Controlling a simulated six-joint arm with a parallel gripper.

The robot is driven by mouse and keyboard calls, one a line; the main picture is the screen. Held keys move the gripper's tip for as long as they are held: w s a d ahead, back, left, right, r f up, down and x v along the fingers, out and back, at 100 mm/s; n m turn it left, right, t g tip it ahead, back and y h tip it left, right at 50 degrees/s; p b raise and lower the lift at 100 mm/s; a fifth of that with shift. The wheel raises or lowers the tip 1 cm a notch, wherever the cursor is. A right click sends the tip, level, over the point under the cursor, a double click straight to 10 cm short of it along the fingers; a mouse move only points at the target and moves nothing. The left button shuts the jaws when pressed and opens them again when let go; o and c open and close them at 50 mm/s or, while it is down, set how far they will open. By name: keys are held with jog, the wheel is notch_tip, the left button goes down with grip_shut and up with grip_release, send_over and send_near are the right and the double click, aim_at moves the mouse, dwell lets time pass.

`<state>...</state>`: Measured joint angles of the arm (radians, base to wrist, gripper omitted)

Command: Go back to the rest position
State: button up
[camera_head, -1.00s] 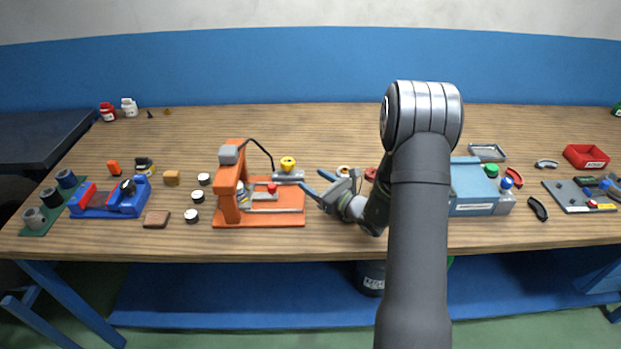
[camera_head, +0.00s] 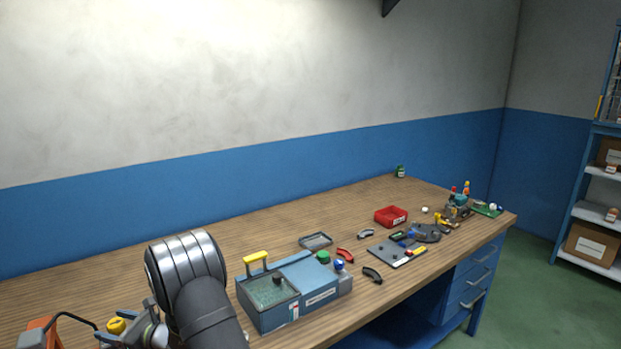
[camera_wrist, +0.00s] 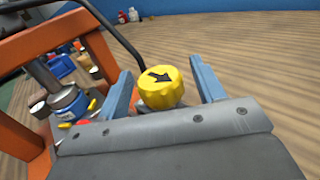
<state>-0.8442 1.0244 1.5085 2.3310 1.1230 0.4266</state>
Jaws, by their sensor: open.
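My gripper (camera_wrist: 163,92) shows in the wrist view with its two blue fingers spread apart. A yellow knob (camera_wrist: 158,86) with a black arrow shows between and beyond the fingers. I cannot tell from this view whether the fingers touch it, but they are not shut on it. The yellow knob also shows at the lower left of the head view (camera_head: 116,325). The orange press frame (camera_wrist: 40,50) stands left of the gripper in the wrist view.
A blue-grey box (camera_head: 310,290) with a yellow handle stands right of my arm. A red bin (camera_head: 391,216), a grey tray (camera_head: 316,241) and a dark plate (camera_head: 396,252) lie farther right. A shelf (camera_head: 592,215) stands at the far right. The table's back left is clear.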

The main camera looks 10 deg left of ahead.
jog(key=shift+g, duration=0.4)
jog(key=shift+n+g, duration=0.4)
jog(key=shift+n, duration=0.1)
